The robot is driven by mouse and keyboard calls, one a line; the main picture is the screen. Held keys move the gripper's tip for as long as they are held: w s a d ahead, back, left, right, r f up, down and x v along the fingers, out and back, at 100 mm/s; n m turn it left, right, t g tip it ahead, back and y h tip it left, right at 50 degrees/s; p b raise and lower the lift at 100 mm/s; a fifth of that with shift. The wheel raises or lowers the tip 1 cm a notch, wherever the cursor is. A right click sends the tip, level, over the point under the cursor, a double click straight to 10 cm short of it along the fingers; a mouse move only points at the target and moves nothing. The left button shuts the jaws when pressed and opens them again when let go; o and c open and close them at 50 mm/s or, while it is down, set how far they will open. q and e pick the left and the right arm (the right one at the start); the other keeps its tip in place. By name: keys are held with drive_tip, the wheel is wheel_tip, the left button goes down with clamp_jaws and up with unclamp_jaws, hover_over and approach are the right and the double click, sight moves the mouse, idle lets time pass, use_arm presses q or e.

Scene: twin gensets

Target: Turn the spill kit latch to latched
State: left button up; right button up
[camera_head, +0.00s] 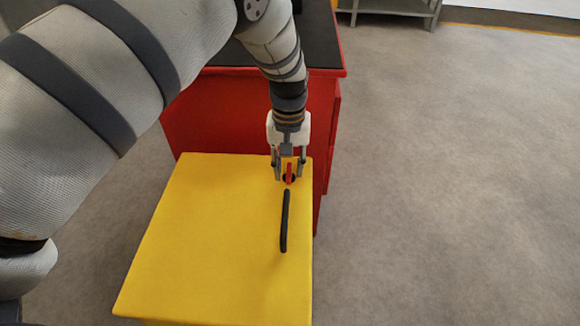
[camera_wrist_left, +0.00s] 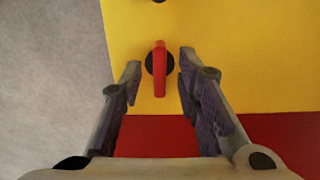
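The spill kit is a yellow box (camera_head: 210,230) standing in front of a red cabinet. Its latch is a red lever (camera_head: 289,174) on a round black base, near the box's far right corner. In the left wrist view the red latch (camera_wrist_left: 159,70) points along the line of the fingers. My left gripper (camera_head: 289,172) is over the latch, fingers pointing down. In the wrist view its open fingers (camera_wrist_left: 158,75) stand on either side of the latch, with gaps on both sides. My right gripper is not in view.
A black handle (camera_head: 284,222) lies on the box top, close in front of the latch. The red cabinet (camera_head: 235,110) with a dark top stands behind the box. A grey shelf (camera_head: 395,8) is at the back. The floor (camera_head: 450,190) to the right is clear.

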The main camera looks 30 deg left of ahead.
use_arm(q)
drive_tip(key=shift+f, duration=0.2)
clamp_jaws()
